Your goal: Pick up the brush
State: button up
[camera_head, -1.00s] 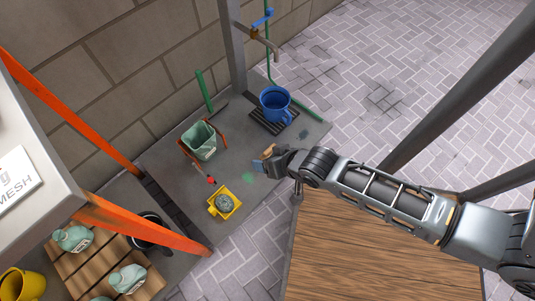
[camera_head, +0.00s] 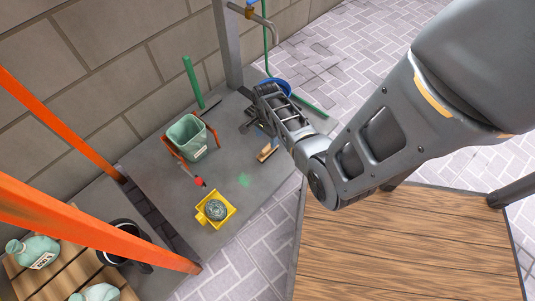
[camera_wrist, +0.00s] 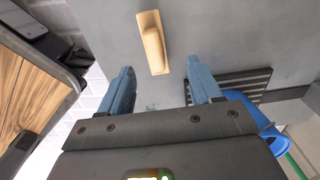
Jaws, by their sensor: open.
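The brush (camera_head: 267,152), a small light-wood piece, lies on the grey slab (camera_head: 160,185). It also shows at the top of the wrist view (camera_wrist: 152,40), long and pale, with no bristles visible. My gripper (camera_wrist: 162,85) is open, its two blue fingers apart and nothing between them. The brush lies beyond the fingertips, roughly in line with the gap and apart from both fingers. In the head view my gripper (camera_head: 257,128) is partly hidden by my arm and is just behind the brush.
A green bucket (camera_head: 187,139) and a yellow container (camera_head: 216,207) stand on the slab to the left, with a red-tipped tool (camera_head: 198,181) between them. A blue bucket (camera_wrist: 254,127) stands by a dark grate (camera_wrist: 243,82). A wooden table (camera_head: 400,245) is at the right front.

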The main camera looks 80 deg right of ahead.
aim_at(268, 147)
jog(key=f+b, duration=0.1)
jog(key=f, duration=0.1)
jog(key=f+b, duration=0.1)
jog(key=f, duration=0.1)
jog(key=f+b, duration=0.2)
jog(key=shift+s+a+f, duration=0.2)
jog(key=shift+a+f, duration=0.15)
jog(key=shift+r, duration=0.1)
grip_shut()
